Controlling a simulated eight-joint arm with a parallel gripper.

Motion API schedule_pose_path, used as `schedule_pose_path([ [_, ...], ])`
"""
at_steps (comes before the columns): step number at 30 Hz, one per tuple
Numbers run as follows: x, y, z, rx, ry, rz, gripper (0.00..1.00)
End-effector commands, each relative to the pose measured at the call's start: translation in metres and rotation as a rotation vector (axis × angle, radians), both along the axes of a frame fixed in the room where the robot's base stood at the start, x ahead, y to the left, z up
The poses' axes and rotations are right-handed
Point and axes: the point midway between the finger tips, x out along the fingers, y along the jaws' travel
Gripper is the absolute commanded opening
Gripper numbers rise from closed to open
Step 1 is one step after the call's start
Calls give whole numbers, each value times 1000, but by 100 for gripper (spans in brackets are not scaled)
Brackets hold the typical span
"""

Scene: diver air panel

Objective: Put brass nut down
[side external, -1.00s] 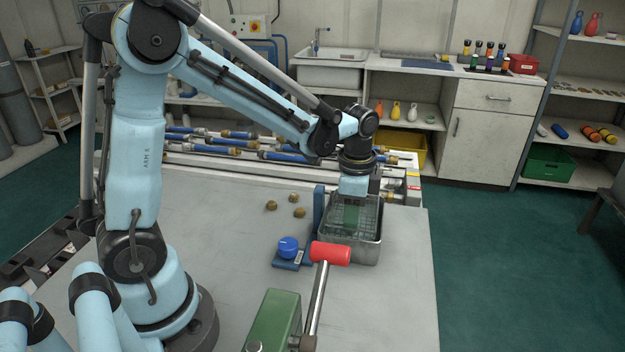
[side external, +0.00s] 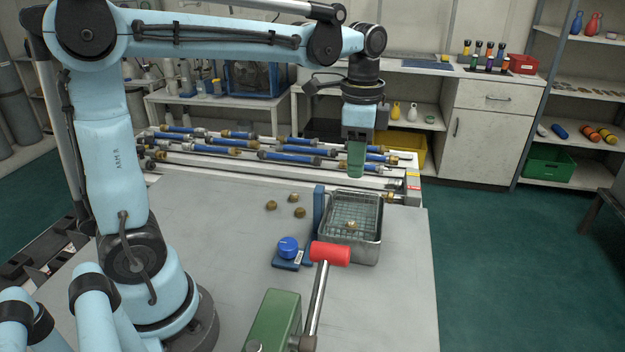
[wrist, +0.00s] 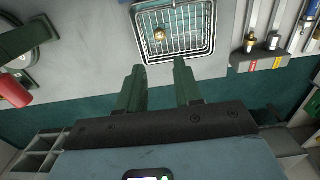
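A brass nut (side external: 351,225) lies in the wire basket inside the metal tray (side external: 365,252) on the bench. In the wrist view the nut (wrist: 160,35) sits near the left side of the basket (wrist: 205,50). My gripper (side external: 356,172) hangs well above the tray, fingers pointing down. The wrist view shows its two green fingers (wrist: 160,75) spread apart with nothing between them. Three more brass nuts lie loose on the bench left of the tray, one of them nearest the tray (side external: 300,212).
A red-ended lever (side external: 330,254) on a green block (side external: 274,320) rises before the tray. Blue-banded rods (side external: 290,156) lie along the back. The bench's front right is clear.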

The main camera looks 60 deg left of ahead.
Motion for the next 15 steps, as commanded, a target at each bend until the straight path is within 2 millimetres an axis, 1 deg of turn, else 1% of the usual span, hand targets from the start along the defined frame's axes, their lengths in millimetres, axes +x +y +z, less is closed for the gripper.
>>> schedule_pose_path([
  [4, -9, -2, 1, 0, -48, 60, 34],
  [8, -27, -5, -3, -11, -156, 193, 34],
  [15, -61, -10, -22, -98, -394, 494, 34],
])
